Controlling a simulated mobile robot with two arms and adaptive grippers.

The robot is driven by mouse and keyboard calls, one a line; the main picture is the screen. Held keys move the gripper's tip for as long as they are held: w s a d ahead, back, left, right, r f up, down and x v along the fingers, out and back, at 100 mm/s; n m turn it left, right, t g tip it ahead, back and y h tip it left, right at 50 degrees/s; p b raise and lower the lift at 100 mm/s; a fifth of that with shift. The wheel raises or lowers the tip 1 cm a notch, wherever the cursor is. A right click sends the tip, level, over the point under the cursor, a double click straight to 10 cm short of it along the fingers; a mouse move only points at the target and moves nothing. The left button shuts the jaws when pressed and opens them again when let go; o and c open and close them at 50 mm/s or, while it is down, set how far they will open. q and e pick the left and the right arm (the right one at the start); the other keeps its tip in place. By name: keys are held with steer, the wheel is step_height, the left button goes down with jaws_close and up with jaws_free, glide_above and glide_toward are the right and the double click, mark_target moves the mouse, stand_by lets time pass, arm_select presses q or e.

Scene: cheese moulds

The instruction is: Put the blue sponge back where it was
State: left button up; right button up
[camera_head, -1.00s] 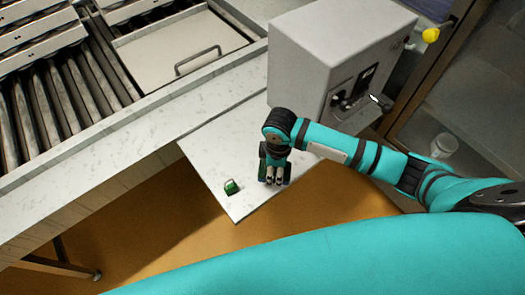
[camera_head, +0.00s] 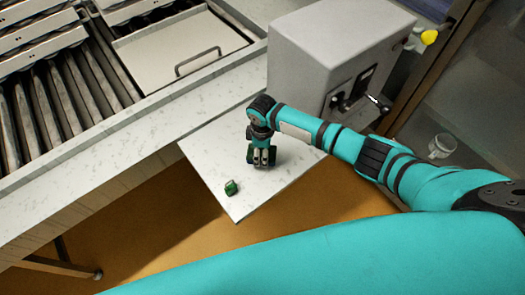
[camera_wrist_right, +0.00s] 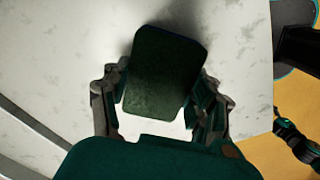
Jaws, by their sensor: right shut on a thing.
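My right gripper (camera_head: 262,163) is over the pale board beside the grey machine. In the right wrist view its two fingers (camera_wrist_right: 163,105) stand on either side of a dark green, rounded block, the sponge (camera_wrist_right: 165,70), and are shut on it. The face toward the camera looks dark green, with a faint bluish edge; its other side is hidden. In the head view the sponge shows only as dark edges around the fingers. I cannot tell whether it touches the board.
A small green object (camera_head: 231,188) lies on the pale board (camera_head: 238,208), left of the gripper. The grey machine (camera_head: 325,60) with knobs stands behind. A roller conveyor (camera_head: 60,100) and a tray with a handle (camera_head: 165,45) are at the upper left.

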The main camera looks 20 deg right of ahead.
steer(key=o, duration=1)
step_height(320, 180, up, 12)
steer(key=shift+r, duration=0.1)
